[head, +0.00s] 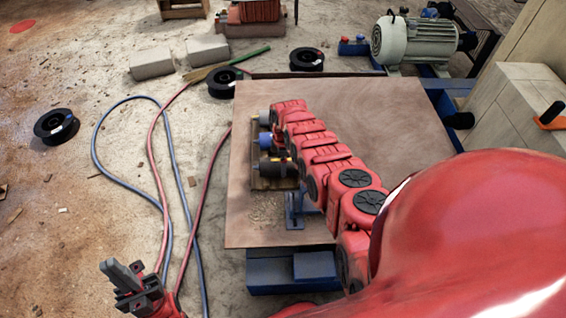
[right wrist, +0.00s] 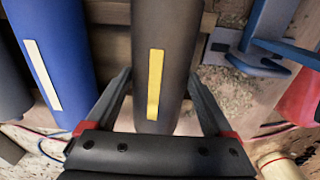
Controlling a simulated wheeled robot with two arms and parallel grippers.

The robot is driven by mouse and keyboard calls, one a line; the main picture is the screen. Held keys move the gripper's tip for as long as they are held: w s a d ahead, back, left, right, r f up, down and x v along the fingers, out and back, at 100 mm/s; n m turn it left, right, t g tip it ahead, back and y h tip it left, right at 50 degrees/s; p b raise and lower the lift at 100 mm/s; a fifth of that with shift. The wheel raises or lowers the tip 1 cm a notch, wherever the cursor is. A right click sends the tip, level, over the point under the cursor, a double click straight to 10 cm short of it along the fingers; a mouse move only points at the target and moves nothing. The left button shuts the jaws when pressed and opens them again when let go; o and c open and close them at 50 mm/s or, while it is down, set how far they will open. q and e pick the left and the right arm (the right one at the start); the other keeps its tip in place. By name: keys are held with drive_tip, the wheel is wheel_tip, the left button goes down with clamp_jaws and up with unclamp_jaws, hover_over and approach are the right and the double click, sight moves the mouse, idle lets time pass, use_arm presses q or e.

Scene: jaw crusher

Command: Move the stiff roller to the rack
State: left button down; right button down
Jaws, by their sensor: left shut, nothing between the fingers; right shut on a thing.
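A dark roller (head: 275,168) with a yellow strip lies at the near end of a wooden rack (head: 258,184) on the brown board. In the right wrist view this dark roller (right wrist: 168,45) runs between the fingers of my right gripper (right wrist: 158,95), which is shut on it. I cannot tell whether it is resting or slightly raised. A blue roller (head: 265,140) with a white strip lies beside it, and a grey one (head: 264,118) beyond. None is marked as the stiff one. My right arm partly covers them. My left gripper (head: 122,270) is shut and empty at lower left.
A blue bracket (head: 298,212) stands on the board (head: 245,225) just in front of the rack, with grit beside it. Hoses (head: 160,150) and black spools (head: 56,126) lie on the floor at left. A motor (head: 415,40) stands at the back right.

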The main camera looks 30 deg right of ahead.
drive_tip(key=shift+f, duration=0.1)
unclamp_jaws()
drive_tip(key=shift+r+p, duration=0.45)
drive_tip(key=shift+r, duration=0.1)
wheel_tip(320, 180, up, 6)
drive_tip(key=p, duration=0.4)
drive_tip(key=shift+f, duration=0.15)
wheel_tip(320, 180, up, 11)
drive_tip(key=p, duration=0.1)
drive_tip(key=shift+f, duration=0.15)
